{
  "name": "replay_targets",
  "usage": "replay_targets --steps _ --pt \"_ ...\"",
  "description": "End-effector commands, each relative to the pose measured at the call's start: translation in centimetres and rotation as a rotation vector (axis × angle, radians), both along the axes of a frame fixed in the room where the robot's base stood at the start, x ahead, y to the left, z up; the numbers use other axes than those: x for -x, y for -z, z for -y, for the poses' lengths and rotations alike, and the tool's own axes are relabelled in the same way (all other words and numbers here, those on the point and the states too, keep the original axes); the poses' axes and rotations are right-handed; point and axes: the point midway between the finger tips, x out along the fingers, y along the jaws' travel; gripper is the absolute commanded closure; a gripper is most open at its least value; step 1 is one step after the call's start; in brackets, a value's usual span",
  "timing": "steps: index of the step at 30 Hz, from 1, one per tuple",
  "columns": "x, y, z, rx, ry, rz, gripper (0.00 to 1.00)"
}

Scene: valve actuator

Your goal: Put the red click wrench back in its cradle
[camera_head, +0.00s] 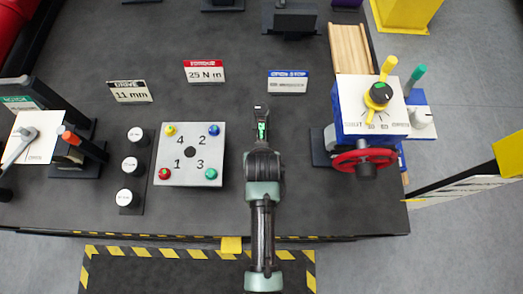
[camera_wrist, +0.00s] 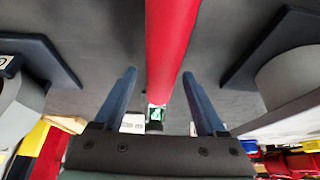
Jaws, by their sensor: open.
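In the wrist view a smooth red bar (camera_wrist: 170,45), which looks like the red click wrench, runs from the top edge down between the two fingers of my gripper (camera_wrist: 158,90). The fingers are open, with a gap visible on each side of the bar. I cannot tell how far the bar is from the fingers. In the head view my gripper (camera_head: 261,112) is over the middle of the dark workbench (camera_head: 235,60), and I do not make out the red wrench there. I cannot identify its cradle.
A numbered plate (camera_head: 191,155) and several white-topped knobs (camera_head: 132,164) stand left of my gripper. A valve stand with a red handwheel (camera_head: 364,160) is to the right. An orange-tipped tool (camera_head: 85,145) leans at the left. Small label signs (camera_head: 204,72) stand behind.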

Motion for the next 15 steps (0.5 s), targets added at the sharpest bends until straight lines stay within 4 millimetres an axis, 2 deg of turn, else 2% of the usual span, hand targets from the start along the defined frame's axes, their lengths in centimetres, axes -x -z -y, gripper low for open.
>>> replay_targets --steps 8,15 --pt "0.4 -0.3 0.0 0.0 0.0 -0.004 0.27" --pt "1.8 -3.4 0.0 0.0 -0.001 0.0 0.27"
